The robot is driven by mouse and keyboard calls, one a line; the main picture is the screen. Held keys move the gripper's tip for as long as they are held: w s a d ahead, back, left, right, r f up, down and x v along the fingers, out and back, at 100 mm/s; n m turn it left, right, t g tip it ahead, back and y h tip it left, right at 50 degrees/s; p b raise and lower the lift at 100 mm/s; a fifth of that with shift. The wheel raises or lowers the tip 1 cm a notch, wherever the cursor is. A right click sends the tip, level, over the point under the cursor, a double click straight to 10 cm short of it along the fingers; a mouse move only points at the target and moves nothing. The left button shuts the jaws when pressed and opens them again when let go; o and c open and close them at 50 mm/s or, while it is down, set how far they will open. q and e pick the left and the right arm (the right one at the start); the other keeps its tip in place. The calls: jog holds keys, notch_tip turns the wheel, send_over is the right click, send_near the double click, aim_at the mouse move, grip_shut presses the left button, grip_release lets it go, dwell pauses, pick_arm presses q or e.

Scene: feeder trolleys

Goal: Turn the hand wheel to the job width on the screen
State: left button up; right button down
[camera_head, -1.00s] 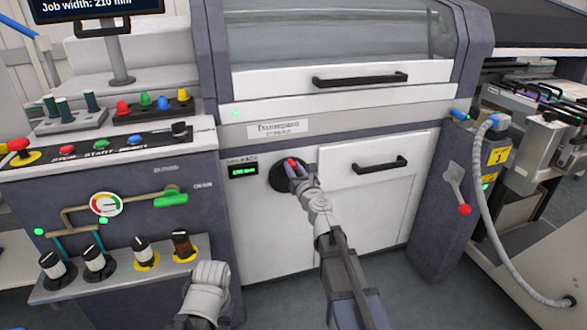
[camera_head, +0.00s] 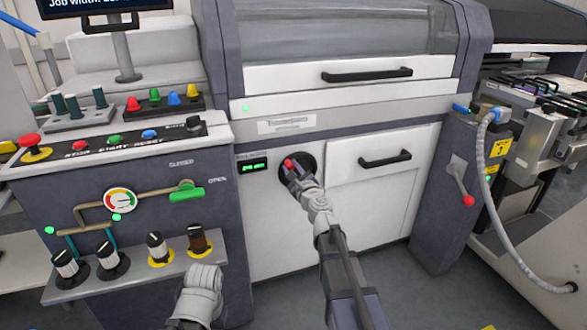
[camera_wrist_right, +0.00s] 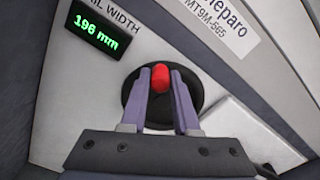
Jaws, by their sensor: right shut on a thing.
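The hand wheel (camera_head: 306,158) is a round black disc with a red knob (camera_head: 289,164), on the white panel of the grey machine. My right gripper (camera_head: 294,172) is shut on the red knob, which also shows between its two purple fingers in the right wrist view (camera_wrist_right: 160,78). The green readout (camera_wrist_right: 95,28) beside the wheel reads 196 mm. The screen (camera_head: 90,7) at the top left is cut off by the picture edge, and its job width number cannot be read now. My left gripper's fingers do not show.
A control console (camera_head: 70,180) with buttons, a gauge and several knobs stands at the left. Black handles (camera_head: 385,159) sit on the panels right of and above the wheel. A red-tipped lever (camera_head: 461,180) and a grey hose (camera_head: 490,215) are at the right.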

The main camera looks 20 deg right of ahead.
aim_at(286, 185)
jog(key=f+n+b, duration=0.1)
jog(key=n, duration=0.1)
jog(key=a+f+n+b, duration=0.1)
jog(key=n, duration=0.2)
jog(key=a+f+n+b, duration=0.1)
jog(key=n, duration=0.1)
jog(key=shift+s+f, duration=0.1)
jog(key=shift+f, duration=0.25)
jog(key=n+b, duration=0.1)
jog(key=f+n, duration=0.1)
jog(key=n, duration=0.1)
jog(key=shift+a+f+b, duration=0.15)
jog(key=shift+f+b, duration=0.1)
jog(key=shift+b, duration=0.1)
jog(key=n, duration=0.1)
jog(key=f+n+b, duration=0.1)
jog(key=shift+f+n, duration=0.25)
jog(key=shift+n, duration=0.15)
jog(key=n+b, duration=0.1)
jog(key=f+n, duration=0.1)
jog(key=shift+d+f+n+b, duration=0.15)
jog(key=shift+d+n+b, duration=0.15)
jog(key=shift+d+b, duration=0.1)
jog(key=n, duration=0.1)
jog(key=d+f+n+b, duration=0.1)
jog(key=n, duration=0.1)
jog(key=shift+f, duration=0.1)
jog(key=shift+d+f+n+b, duration=0.35)
jog(key=shift+n+b, duration=0.1)
jog(key=shift+n, duration=0.55)
